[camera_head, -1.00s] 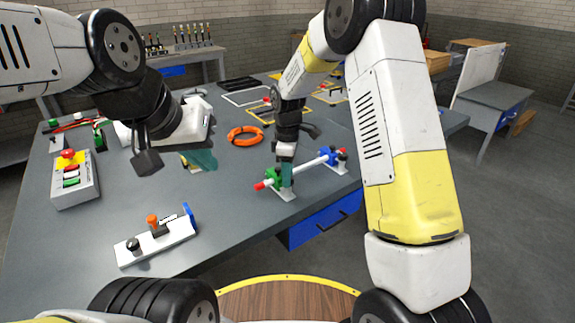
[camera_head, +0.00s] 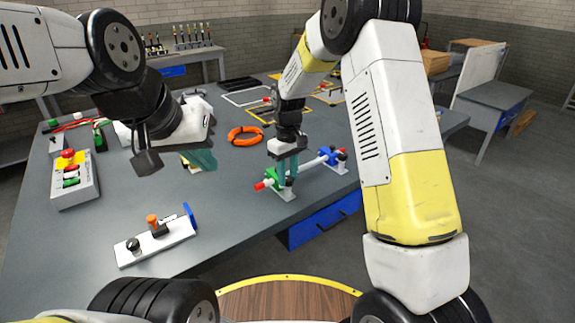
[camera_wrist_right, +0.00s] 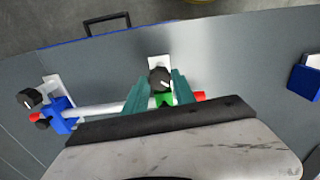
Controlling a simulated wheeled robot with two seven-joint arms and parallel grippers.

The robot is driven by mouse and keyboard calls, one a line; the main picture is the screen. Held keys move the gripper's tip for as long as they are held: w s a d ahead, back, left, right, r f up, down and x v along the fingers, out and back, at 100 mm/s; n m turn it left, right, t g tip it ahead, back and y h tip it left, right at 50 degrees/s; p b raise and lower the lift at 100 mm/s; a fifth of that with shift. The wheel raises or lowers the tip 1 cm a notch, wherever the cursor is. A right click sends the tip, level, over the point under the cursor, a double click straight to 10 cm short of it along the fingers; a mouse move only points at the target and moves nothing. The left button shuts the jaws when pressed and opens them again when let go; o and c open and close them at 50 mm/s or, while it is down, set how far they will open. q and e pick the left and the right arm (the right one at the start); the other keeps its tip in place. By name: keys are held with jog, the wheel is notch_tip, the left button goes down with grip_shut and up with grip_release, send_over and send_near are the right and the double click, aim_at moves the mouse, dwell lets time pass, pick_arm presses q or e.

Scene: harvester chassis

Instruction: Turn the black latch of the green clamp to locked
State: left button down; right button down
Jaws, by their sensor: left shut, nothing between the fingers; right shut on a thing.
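The green clamp (camera_wrist_right: 164,98) holds one end of a white rod with red ends near the table's front edge. It also shows in the head view (camera_head: 273,176), partly behind my right gripper. Its black latch (camera_wrist_right: 160,78) is a round knob on top, with a light mark on it. My right gripper (camera_head: 286,182) points down over the clamp. In the right wrist view its two teal fingers (camera_wrist_right: 158,88) stand on either side of the latch, shut on it. My left gripper (camera_head: 203,160) is shut and empty above the table, left of the orange ring.
A blue clamp (camera_head: 335,157) with a black knob (camera_wrist_right: 30,98) holds the rod's other end. A white fixture (camera_head: 155,242) with a blue plate stands front left. A button box (camera_head: 75,180) stands at the left. An orange ring (camera_head: 245,134) lies behind the clamps.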

aim_at(288, 178)
jog(key=m, duration=0.5)
jog(key=shift+m, duration=2.4)
jog(key=c, duration=1)
grip_release()
jog(key=shift+c, duration=0.2)
jog(key=shift+r, duration=0.15)
notch_tip(288, 178, up, 8)
jog(key=shift+f, duration=0.2)
jog(key=shift+d, duration=0.1)
